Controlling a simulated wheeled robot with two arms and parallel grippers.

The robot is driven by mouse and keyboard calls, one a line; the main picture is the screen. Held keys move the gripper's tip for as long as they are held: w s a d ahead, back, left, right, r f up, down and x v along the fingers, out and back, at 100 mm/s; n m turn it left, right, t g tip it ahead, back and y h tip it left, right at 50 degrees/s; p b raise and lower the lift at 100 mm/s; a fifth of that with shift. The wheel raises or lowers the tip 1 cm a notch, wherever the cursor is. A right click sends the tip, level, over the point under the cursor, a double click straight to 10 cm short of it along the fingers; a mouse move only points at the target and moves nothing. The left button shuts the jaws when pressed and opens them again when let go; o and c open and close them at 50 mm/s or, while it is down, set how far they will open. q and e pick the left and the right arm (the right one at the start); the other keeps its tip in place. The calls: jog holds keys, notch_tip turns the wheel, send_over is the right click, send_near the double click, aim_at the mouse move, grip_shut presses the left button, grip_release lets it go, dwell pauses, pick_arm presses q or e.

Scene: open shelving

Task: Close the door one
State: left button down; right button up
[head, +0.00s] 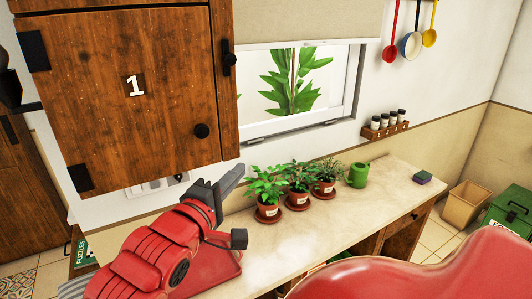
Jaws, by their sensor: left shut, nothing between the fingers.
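Door one (120,100) is a brown wooden cabinet door with a white "1" on it, at the upper left in the head view. It has dark hinges on its left edge and a round dark knob (201,131) near its lower right. A narrow wooden strip with a dark fitting (229,62) shows along its right edge. I cannot tell whether the door sits fully flush. My left gripper (234,178) is shut and empty, just below the door's lower right corner and apart from the knob. My right gripper is out of view.
A counter (340,212) runs below, with several potted plants (298,186) and a green watering can (358,175) near the gripper. A window (300,90) is behind. A spice rack (386,128) hangs on the wall. A green box (510,212) stands at right.

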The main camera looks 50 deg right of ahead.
pick_arm(q)
jog(key=s+a+b, duration=0.4)
jog(key=s, duration=0.3)
jog(key=shift+s, duration=0.15)
